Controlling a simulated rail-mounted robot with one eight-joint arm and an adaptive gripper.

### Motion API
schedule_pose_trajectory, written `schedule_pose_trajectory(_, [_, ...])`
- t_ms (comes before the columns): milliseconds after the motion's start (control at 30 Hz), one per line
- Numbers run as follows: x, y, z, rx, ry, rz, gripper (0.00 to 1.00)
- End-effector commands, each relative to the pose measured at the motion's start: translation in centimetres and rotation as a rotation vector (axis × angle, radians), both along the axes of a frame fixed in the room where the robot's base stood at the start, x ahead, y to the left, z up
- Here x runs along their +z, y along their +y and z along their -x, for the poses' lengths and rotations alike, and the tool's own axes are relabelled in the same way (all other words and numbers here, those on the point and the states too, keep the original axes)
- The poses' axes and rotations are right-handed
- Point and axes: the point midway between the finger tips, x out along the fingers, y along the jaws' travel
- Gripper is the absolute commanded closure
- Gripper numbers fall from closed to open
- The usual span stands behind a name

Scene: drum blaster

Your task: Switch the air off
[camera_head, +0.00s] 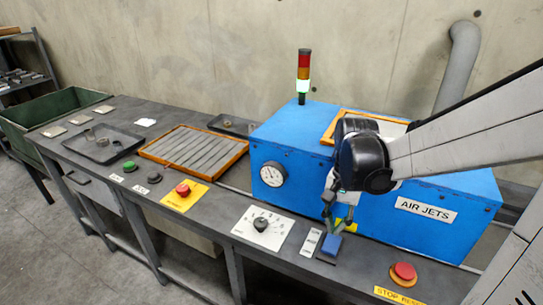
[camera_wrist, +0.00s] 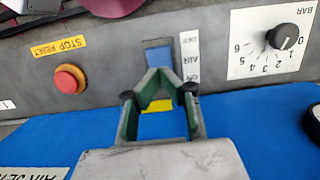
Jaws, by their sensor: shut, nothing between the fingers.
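The blue air switch (camera_head: 331,245) sits on the front ledge of the grey bench, beside a white strip label (camera_head: 311,242). In the wrist view the switch (camera_wrist: 158,55) shows just beyond my fingertips, and the label (camera_wrist: 190,58) reads AIR with OFF and ON at its ends. My gripper (camera_head: 333,227) is shut and empty, its green-lined fingers pointing down at the switch. The wrist view shows my gripper (camera_wrist: 159,72) with its tips overlapping the switch's near edge. I cannot tell whether they touch it or which way the switch is set.
The blue AIR JETS cabinet (camera_head: 400,210) stands close behind the switch. A pressure knob (camera_head: 261,223) is to the left and a red STOP RESET button (camera_head: 404,271) to the right. A light tower (camera_head: 304,75) glows at its lowest section.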

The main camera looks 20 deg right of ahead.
Motion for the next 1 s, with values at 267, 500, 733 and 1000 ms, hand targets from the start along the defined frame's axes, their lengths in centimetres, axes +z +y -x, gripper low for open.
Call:
schedule_pose_trajectory(267, [-4.1, 0.4, 0.4, 0.0, 0.0, 0.0, 1.0])
schedule_pose_trajectory(500, [-5.1, 0.6, 0.6, 0.0, 0.0, 0.0, 1.0])
schedule_pose_trajectory(733, [-5.1, 0.6, 0.6, 0.0, 0.0, 0.0, 1.0])
schedule_pose_trajectory(1000, [-6.0, 1.0, 1.1, 0.003, -0.066, 0.07, 1.0])
